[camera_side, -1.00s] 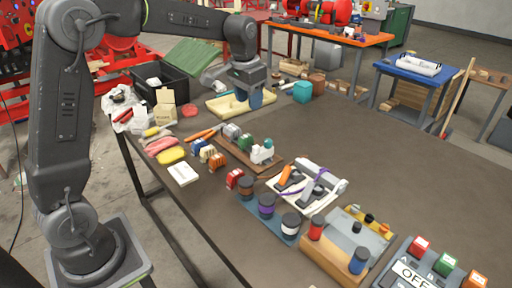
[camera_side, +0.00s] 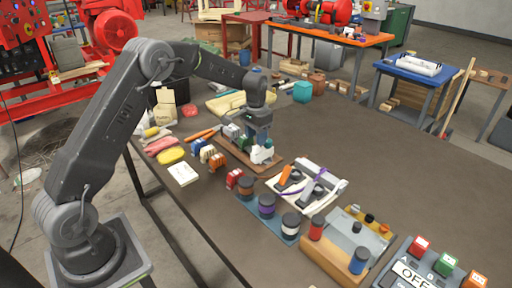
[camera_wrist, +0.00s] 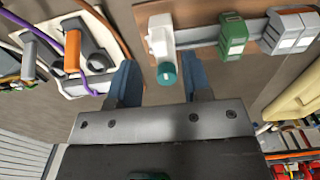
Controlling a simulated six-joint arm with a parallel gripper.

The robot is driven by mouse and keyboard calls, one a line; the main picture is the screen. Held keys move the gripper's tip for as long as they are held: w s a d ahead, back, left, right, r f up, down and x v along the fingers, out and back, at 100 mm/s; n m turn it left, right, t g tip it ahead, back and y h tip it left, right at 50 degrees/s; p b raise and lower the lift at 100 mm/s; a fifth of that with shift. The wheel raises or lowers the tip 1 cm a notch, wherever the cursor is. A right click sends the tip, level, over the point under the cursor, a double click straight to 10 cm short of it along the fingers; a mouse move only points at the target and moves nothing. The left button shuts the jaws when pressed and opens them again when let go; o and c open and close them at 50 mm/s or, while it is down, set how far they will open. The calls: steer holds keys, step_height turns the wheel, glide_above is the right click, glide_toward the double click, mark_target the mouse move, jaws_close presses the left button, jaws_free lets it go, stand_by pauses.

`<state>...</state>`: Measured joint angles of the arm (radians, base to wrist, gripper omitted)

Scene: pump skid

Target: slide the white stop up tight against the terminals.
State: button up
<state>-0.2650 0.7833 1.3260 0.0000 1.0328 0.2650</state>
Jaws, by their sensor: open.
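The white stop (camera_wrist: 158,35) sits at one end of a metal rail on a brown board (camera_wrist: 190,18), with a teal knob (camera_wrist: 166,74) on its near side. A green terminal (camera_wrist: 233,34) and grey terminals (camera_wrist: 290,30) sit on the same rail to its right in the wrist view, with bare rail between stop and green terminal. In the side view the white stop (camera_side: 262,155) is at the rail's near end. My gripper (camera_wrist: 160,80) is open, its blue fingers on either side of the teal knob in the picture. I cannot tell whether they touch anything.
A white board with an orange-handled lever (camera_side: 285,176) and purple cable lies close to the rail's stop end. Loose coloured terminals (camera_side: 216,161) lie to the left of the rail board. The table to the right (camera_side: 370,150) is clear.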

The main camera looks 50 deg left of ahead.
mark_target(262, 150)
steer(key=shift+f, duration=2.35)
jaws_close()
